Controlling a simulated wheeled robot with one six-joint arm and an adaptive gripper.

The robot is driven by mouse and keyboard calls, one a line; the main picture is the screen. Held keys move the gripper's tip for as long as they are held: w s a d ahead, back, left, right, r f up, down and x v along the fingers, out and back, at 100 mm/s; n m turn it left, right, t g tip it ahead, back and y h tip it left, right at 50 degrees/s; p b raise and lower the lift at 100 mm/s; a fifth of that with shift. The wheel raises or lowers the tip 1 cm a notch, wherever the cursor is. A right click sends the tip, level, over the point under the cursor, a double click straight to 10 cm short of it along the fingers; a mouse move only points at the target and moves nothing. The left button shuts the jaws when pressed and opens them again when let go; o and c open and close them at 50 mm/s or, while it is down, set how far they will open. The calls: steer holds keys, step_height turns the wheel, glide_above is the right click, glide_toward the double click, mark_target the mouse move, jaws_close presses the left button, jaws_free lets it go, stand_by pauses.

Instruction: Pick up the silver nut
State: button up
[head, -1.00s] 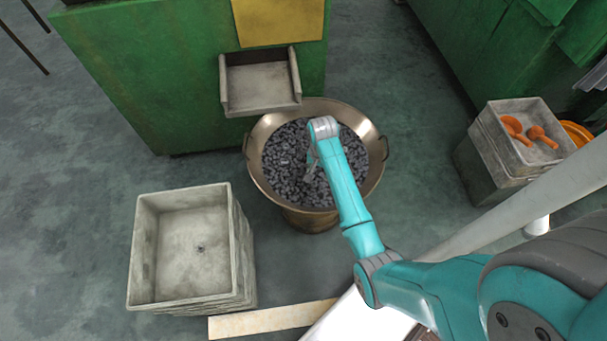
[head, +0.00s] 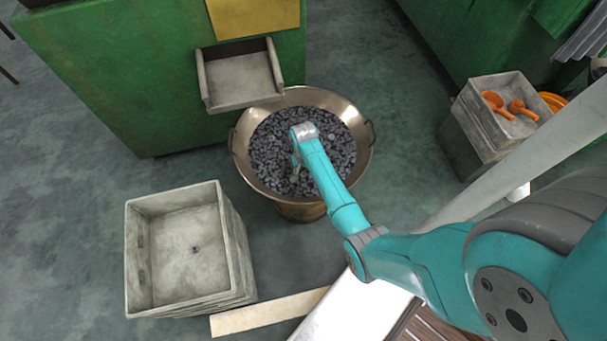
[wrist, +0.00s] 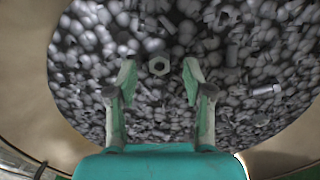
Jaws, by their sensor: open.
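How far the nut is below the fingertips I cannot tell. The metal pan (head: 366,150) is filled with bolt-like parts and stands below the chute. In the head view my gripper (head: 297,168) is over the pan's contents, mostly hidden by my wrist; the nut cannot be made out there.
A green machine (head: 110,80) with a chute (head: 240,78) stands behind the pan. An empty grey crate (head: 135,245) is on the floor at left. A crate (head: 470,125) with orange scoops (head: 497,104) stands at right. A wooden plank (head: 265,315) lies in front.

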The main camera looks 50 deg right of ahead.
steer(key=shift+f, duration=0.5)
jaws_close()
